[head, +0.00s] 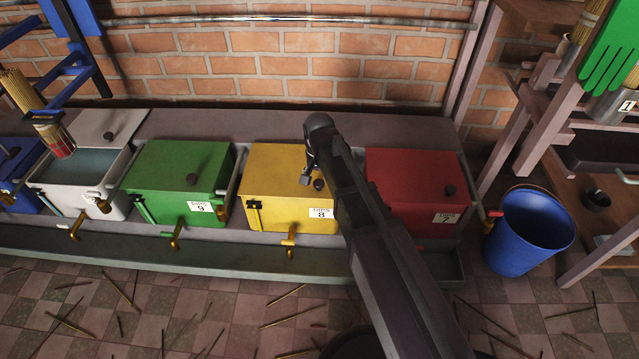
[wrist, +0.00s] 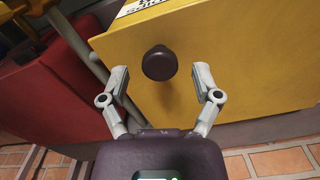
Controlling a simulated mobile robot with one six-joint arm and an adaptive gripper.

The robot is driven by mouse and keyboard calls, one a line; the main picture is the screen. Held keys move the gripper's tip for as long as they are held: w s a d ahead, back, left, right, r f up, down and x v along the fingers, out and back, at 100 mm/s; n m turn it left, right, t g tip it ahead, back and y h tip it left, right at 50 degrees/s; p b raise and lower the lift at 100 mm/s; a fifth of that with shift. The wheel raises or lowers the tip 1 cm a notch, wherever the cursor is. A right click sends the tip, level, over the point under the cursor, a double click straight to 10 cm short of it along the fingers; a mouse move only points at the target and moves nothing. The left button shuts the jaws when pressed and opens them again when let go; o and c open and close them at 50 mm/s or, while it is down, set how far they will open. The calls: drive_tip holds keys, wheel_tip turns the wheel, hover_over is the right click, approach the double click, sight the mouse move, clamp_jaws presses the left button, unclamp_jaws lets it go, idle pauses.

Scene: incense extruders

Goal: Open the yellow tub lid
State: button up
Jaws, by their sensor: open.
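The yellow tub (head: 270,205) stands in the row of tubs, with a label on its front. Its yellow lid (head: 275,165) lies flat and shut on top. The lid's dark round knob (head: 318,185) is near the front right corner. In the wrist view the knob (wrist: 158,63) sits between and just beyond the fingertips of my gripper (wrist: 160,82). The jaws are open, one on each side of the knob, and do not appear to touch it. In the head view my gripper (head: 310,172) is above the lid, partly hidden by my arm.
A green tub (head: 178,168) stands left and a red tub (head: 405,170) right, both with shut lids. A white tub (head: 85,175) farther left is open. Brass taps (head: 290,238) stick out in front. A brick wall (head: 280,60) is behind.

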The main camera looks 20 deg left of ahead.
drive_tip(key=shift+f, duration=0.15)
clamp_jaws()
drive_tip(key=w+a, duration=0.1)
drive_tip(key=w, duration=0.5)
drive_tip(key=w+a, duration=0.2)
drive_tip(key=w, duration=0.4)
drive_tip(key=w+a, duration=0.1)
drive_tip(key=w, duration=0.5)
drive_tip(key=shift+a, duration=0.2)
unclamp_jaws()
drive_tip(key=shift+s, duration=0.1)
